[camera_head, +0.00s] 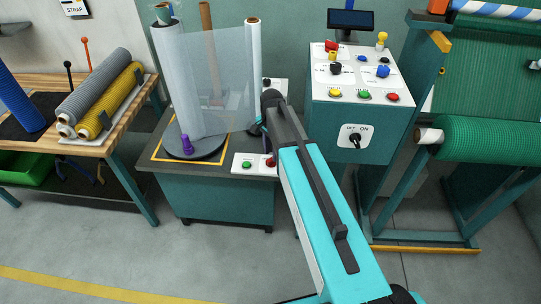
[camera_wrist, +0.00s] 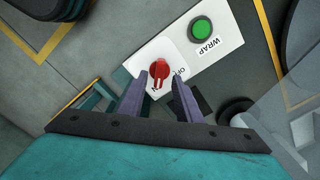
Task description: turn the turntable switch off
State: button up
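In the wrist view, a red rotary switch (camera_wrist: 159,72) sits on a white panel with letters beside it that are partly covered; OFF seems to be on its right and ON below. My gripper (camera_wrist: 168,73) has two purple fingers spread apart with a gap between them. In the head view, the red switch (camera_head: 270,162) shows at the panel's right end, beside my arm. The turntable (camera_head: 190,148) is a dark disc bearing a white film-wrapped roll. My gripper is mostly hidden there behind my arm.
A green WRAP button (camera_wrist: 201,30) shares the panel with the switch. A purple knob-like object (camera_head: 187,145) stands on the turntable. To the right, a teal control box (camera_head: 350,130) has several coloured knobs and its own ON switch (camera_head: 355,139). A wooden table (camera_head: 120,125) stands left.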

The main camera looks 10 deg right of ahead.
aim_at(271, 161)
jog(key=shift+f, duration=1.25)
jog(key=shift+c, duration=0.2)
jog(key=shift+a, duration=0.1)
grip_shut()
